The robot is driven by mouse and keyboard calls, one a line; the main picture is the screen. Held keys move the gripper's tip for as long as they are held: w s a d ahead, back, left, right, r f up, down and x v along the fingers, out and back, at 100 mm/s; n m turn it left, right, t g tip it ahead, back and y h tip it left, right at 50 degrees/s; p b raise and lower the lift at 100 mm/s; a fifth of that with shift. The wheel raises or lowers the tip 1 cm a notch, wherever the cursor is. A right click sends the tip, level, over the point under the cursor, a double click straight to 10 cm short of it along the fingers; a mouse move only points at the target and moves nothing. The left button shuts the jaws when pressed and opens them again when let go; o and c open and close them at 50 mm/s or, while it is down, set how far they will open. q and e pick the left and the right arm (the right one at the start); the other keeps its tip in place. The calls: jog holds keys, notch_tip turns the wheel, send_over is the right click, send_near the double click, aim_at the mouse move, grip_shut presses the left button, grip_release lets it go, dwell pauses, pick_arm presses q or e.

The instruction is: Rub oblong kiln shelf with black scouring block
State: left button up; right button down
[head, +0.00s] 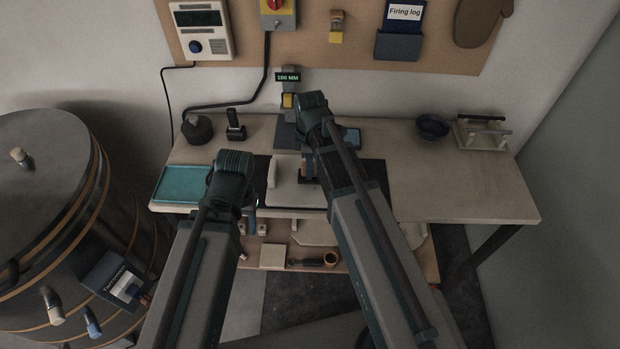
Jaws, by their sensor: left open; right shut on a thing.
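The oblong kiln shelf, a pale slab (288,196), lies on a black mat on the workbench. My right gripper (308,174) is over the right part of the slab, mostly hidden behind its own wrist. It is shut on a small dark block, the black scouring block (306,181), which is low at the slab's surface; I cannot tell if they touch. My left gripper (253,214) is open and empty near the bench's front edge, left of the slab and partly hidden by its own arm.
A teal tray (183,184) lies at the bench's left end. A dark bowl (432,126) and a wooden rack (484,134) stand at the right. A lower shelf (272,256) holds several items. The bench's right half is mostly clear. A large kiln (60,200) stands at left.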

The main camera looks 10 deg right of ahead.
jog(key=shift+s+d+f, duration=0.1)
jog(key=shift+s+d, duration=0.2)
jog(key=shift+d, duration=0.6)
jog(key=shift+s+d, duration=0.3)
jog(key=shift+d, duration=0.55)
jog(key=shift+d, duration=0.15)
jog(key=shift+w, duration=0.1)
jog(key=shift+w+a, duration=0.25)
jog(key=shift+a, duration=0.75)
jog(key=shift+w+a, duration=0.2)
jog(key=shift+a, duration=0.8)
